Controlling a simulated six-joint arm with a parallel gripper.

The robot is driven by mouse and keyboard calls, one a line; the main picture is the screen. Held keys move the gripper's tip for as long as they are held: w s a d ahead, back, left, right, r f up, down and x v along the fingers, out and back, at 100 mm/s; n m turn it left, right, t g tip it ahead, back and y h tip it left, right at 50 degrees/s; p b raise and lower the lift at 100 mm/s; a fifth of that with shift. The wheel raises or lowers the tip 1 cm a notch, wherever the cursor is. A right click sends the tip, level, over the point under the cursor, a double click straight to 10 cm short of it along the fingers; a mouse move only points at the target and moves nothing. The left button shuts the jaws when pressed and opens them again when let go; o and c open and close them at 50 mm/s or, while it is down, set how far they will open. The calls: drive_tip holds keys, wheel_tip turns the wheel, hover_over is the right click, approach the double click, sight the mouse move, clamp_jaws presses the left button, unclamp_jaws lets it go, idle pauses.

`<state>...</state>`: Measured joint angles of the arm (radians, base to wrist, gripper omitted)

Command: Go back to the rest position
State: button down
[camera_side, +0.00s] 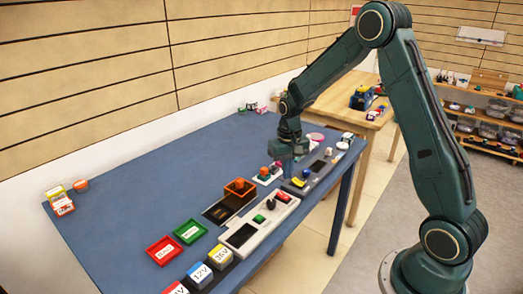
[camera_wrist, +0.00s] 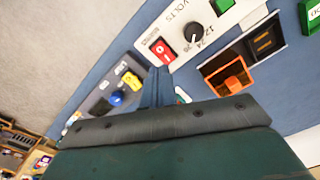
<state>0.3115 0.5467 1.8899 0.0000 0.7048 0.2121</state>
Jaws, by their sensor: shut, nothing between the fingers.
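My gripper (camera_side: 288,172) hangs from the arm above the right part of the blue table (camera_side: 130,160), over the gap between two control panels. Its fingers (camera_wrist: 156,88) are closed together with nothing between them. In the wrist view, the white volts panel (camera_wrist: 215,22) with a black knob (camera_wrist: 194,32) and a red switch (camera_wrist: 161,51) lies just beyond the fingers. A grey panel (camera_wrist: 97,108) with a yellow switch (camera_wrist: 132,80) and a blue button (camera_wrist: 116,98) lies to their left. The gripper body hides the lower part of the wrist view.
An orange open box (camera_side: 240,187) stands by a dark pad (camera_side: 218,214). Red (camera_side: 164,250) and green (camera_side: 190,232) trays and several labelled blocks (camera_side: 199,274) sit at the front. A wooden table (camera_side: 335,98) and shelves stand behind. The table's left part is mostly clear.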

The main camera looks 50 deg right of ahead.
drive_tip(key=shift+r, duration=0.1)
drive_tip(key=s+a+r+n+t, duration=0.1)
drive_tip(key=s+a+r, duration=0.3)
drive_tip(key=r, duration=0.6)
drive_tip(key=s+a+r+n+t, duration=0.2)
drive_tip(key=s+a+r, duration=0.2)
drive_tip(key=s, duration=0.6)
drive_tip(key=s+a+r+n+t, duration=0.2)
drive_tip(key=s+a+r, duration=0.3)
drive_tip(key=s, duration=0.5)
drive_tip(key=shift+a+r+n+t, duration=0.3)
drive_tip(key=shift+r+n, duration=0.2)
drive_tip(key=shift+r, duration=0.2)
